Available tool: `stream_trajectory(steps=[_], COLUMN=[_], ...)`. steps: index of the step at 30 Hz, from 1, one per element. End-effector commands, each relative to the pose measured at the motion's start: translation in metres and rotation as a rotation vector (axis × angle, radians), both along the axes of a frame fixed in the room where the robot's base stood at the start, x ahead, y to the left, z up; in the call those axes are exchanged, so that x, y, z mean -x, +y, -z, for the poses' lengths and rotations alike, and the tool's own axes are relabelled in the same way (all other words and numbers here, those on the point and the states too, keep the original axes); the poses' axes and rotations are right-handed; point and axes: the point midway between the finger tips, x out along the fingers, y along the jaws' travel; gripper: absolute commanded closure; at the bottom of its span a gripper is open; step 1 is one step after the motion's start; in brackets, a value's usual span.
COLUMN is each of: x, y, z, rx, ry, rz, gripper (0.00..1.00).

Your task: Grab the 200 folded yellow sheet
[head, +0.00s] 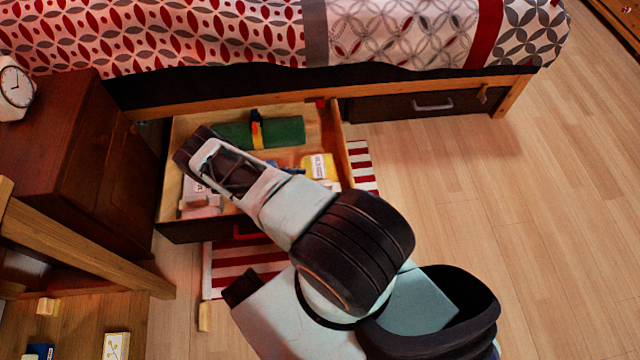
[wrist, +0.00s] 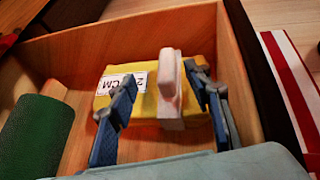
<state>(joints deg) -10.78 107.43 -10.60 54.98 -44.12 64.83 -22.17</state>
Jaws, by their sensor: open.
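The folded yellow sheet (head: 326,172) lies in the open drawer near its right side, with a white label on top. In the wrist view the yellow sheet (wrist: 188,133) lies ahead of me, its label reading partly "CM". My gripper (wrist: 163,84) is open, its two blue fingers spread above and in front of the sheet. A pale pinkish upright piece (wrist: 170,88) shows between the fingers over the sheet; I cannot tell whether it touches it. In the head view my arm hides most of the gripper and part of the drawer.
The wooden drawer (head: 328,115) is pulled out from under the bed, its walls close around my gripper. A green roll (head: 228,134) with a dark and yellow band lies at its back. A pale box (head: 200,202) lies front left. A nightstand (head: 70,150) stands left; a striped rug (head: 235,278) lies below.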

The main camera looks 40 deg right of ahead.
Motion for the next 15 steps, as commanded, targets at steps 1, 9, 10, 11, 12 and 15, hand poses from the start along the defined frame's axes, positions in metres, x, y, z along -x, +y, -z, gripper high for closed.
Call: stream_trajectory(steps=[1,9,10,11,12,15], x=[0.004,0.013,0.015,0.018,0.021,0.026], y=[-0.007,-0.024,-0.027,-0.030,-0.034,-0.047], z=[0.005,0.018,0.020,0.023,0.027,0.034], rx=[0.001,0.000,0.001,0.001,0.002,0.001], ry=[0.001,-0.001,0.001,0.001,0.002,0.000], rz=[0.002,0.003,0.003,0.003,0.002,0.003], gripper=[0.54,0.54,0.54,0.54,0.54,0.54])
